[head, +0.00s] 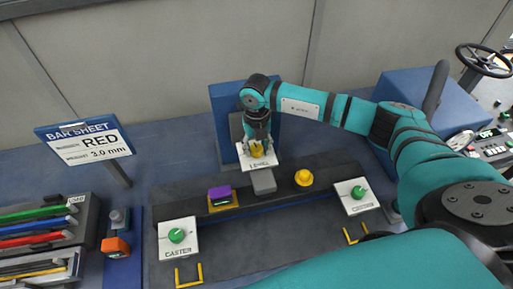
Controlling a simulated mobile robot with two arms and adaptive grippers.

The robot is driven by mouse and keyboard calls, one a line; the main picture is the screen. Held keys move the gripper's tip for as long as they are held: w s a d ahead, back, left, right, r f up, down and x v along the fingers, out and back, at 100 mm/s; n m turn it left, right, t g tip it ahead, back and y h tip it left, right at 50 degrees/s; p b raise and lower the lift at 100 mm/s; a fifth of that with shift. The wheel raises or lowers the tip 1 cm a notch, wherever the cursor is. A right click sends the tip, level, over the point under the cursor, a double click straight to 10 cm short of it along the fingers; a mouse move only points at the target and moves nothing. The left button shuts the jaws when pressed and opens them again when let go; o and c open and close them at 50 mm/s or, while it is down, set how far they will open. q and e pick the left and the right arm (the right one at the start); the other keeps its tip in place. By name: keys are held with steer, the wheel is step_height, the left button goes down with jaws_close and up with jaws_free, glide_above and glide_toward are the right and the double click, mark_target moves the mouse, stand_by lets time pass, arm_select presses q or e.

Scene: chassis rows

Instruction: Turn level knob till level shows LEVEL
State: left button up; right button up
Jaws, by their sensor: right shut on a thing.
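The level knob (257,151) is yellow and sits on a white plate marked LEVEL (258,164), in the middle of the head view. My right gripper (257,143) reaches down onto the knob from above and is shut on it. The fingers hide part of the knob, and its pointing direction cannot be told. A purple block with a small dark face (220,195) stands on a yellow base left of the plate. Any reading on it is too small to make out. My left gripper is not in view.
Green knobs stand on the CASTER plate (178,250) and on another white plate (356,208) at right. A yellow round part (303,178) stands right of the level plate.

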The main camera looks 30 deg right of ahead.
mark_target(256, 148)
steer(key=n+b, duration=0.3)
steer(key=b, duration=0.1)
steer(key=n+b, duration=0.4)
steer(key=b, duration=0.1)
steer(key=shift+w+f, duration=0.1)
steer(key=shift+f, duration=0.1)
steer(key=shift+r+n+b, duration=0.15)
steer(key=shift+n+b, duration=0.65)
steer(key=shift+n, duration=0.2)
steer(key=shift+r+n+b, duration=0.15)
steer(key=shift+n+b, duration=0.6)
steer(key=shift+n, duration=0.25)
steer(key=o, duration=1.1)
steer(key=shift+o, duration=0.2)
step_height(256, 148, up, 12)
steer(key=shift+f, duration=0.1)
